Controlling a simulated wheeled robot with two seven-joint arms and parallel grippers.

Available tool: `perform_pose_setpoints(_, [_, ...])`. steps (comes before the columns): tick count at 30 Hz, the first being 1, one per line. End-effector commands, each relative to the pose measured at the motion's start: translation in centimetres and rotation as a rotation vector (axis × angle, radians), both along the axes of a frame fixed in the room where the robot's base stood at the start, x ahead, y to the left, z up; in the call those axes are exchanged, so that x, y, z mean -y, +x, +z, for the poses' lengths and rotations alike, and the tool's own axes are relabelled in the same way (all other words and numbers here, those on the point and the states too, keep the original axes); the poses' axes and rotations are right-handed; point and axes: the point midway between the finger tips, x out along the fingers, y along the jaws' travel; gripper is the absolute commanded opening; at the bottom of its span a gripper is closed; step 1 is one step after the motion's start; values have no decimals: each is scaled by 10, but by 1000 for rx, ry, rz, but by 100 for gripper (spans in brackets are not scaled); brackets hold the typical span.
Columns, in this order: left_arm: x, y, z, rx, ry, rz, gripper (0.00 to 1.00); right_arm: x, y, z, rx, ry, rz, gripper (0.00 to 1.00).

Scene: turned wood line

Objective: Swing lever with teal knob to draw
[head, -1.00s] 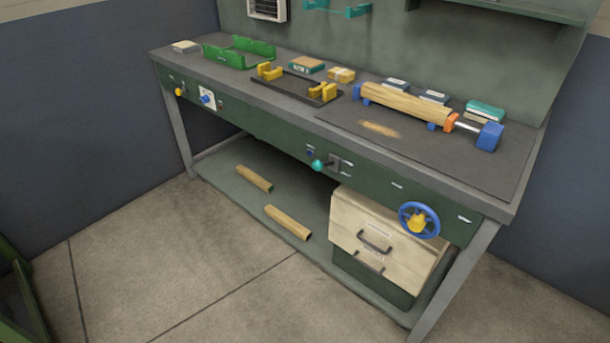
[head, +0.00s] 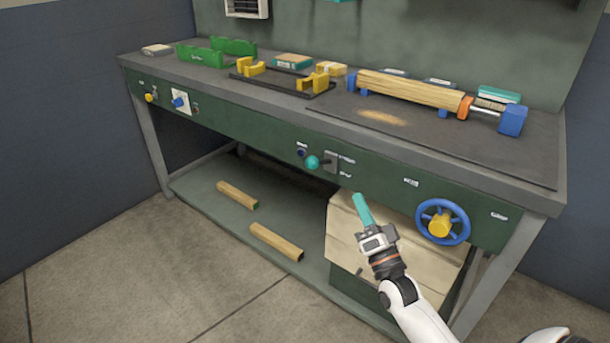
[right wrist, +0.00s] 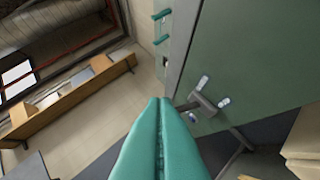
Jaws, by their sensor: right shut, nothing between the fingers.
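The lever's teal knob (head: 312,162) sticks out to the left of its dark plate (head: 331,162) on the bench's green front panel. Two small labels, too small to read, sit right of the plate. My right gripper (head: 360,197), with teal fingers, is shut and empty. It points up, below and to the right of the knob in the head view, and looks apart from it. In the right wrist view its shut fingers (right wrist: 161,101) fill the lower middle. The lever's mount (right wrist: 205,101) shows just right of the fingertips; the knob is hidden or not clear there. My left gripper is not in view.
A blue handwheel (head: 443,222) is on the panel at right. A blue knob (head: 180,102) and yellow knob (head: 151,97) are at far left. A wooden piece (head: 410,91) lies between blue supports on the benchtop.

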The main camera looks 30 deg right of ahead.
Motion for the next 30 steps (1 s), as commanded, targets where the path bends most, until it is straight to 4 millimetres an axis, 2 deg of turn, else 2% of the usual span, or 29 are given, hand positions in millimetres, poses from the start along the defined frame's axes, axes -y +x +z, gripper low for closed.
perform_pose_setpoints(14, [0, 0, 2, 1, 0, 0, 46, 1, 3, 7, 15, 3, 3, 0])
perform_pose_setpoints(20, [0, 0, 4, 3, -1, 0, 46, 4, 29, 22, 18, 2, 2, 0])
perform_pose_setpoints(30, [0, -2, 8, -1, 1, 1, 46, 10, 90, 54, 15, 3, 3, 0])
